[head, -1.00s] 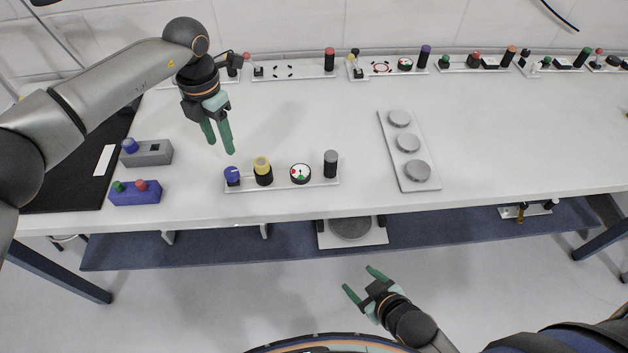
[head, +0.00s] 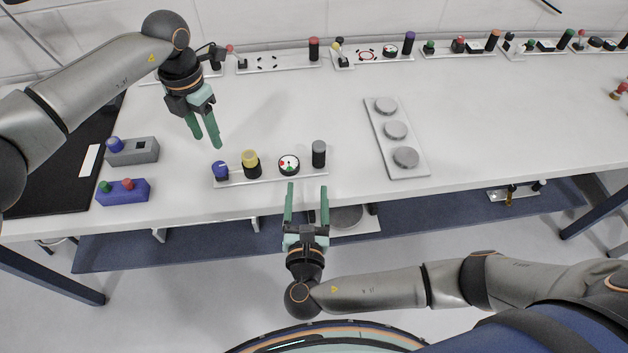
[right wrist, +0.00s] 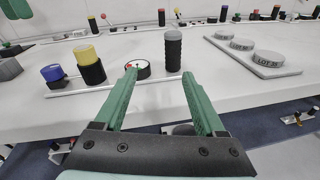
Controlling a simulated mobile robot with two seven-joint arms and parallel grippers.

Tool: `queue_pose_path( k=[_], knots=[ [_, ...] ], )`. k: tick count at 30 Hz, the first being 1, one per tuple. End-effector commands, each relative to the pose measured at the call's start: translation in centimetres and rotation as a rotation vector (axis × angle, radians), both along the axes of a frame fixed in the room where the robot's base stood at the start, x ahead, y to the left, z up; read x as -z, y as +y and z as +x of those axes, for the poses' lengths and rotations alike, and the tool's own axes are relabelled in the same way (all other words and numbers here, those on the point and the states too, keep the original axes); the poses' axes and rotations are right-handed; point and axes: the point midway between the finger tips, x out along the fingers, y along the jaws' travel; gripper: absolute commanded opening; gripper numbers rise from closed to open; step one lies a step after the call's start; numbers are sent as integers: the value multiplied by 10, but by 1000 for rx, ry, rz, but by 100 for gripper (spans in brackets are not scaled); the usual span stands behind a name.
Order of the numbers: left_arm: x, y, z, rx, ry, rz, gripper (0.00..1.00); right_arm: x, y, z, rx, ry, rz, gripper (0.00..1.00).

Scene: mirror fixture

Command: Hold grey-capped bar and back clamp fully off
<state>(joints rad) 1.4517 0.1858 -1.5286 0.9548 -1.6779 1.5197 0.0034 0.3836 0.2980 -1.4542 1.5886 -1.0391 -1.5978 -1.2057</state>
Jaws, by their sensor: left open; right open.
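The grey-capped bar (head: 319,155) is a dark upright cylinder at the right end of a narrow white plate (head: 268,176) near the table's front edge. It also shows ribbed and dark in the right wrist view (right wrist: 173,50). On the same plate stand a round dial (head: 289,165), a yellow-topped black knob (head: 251,165) and a blue knob (head: 220,171). I cannot tell which part is the clamp. My right gripper (head: 307,187) is open and empty, just in front of the bar and dial, apart from both. My left gripper (head: 208,143) is open and empty, above the table behind the blue knob.
A grey box (head: 146,152) and a blue button box (head: 124,193) stand at left. A plate with several grey discs (head: 418,160) lies to the right. More fixtures line the back wall. The table between is clear.

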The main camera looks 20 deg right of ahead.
Motion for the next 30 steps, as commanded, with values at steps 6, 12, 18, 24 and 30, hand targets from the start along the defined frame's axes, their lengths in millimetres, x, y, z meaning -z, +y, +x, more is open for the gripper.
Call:
queue_pose_path(
  k=[6, 12, 18, 24, 30],
  knots=[
    [0, 0, 0, 0, 0, 0, 50, -19, -17, 14, 84, -45, -156, 72],
    [0, 0, 0, 0, 0, 0, 50, -21, -25, 28, 100, -51, -179, 72],
    [0, 0, 0, 0, 0, 0, 50, -22, -38, 62, 101, -51, -176, 72],
    [0, 0, 0, 0, 0, 0, 50, -21, -52, 98, 99, -49, -177, 72],
    [0, 0, 0, 0, 0, 0, 50, -21, -61, 122, 98, -48, -174, 72]
  ],
)
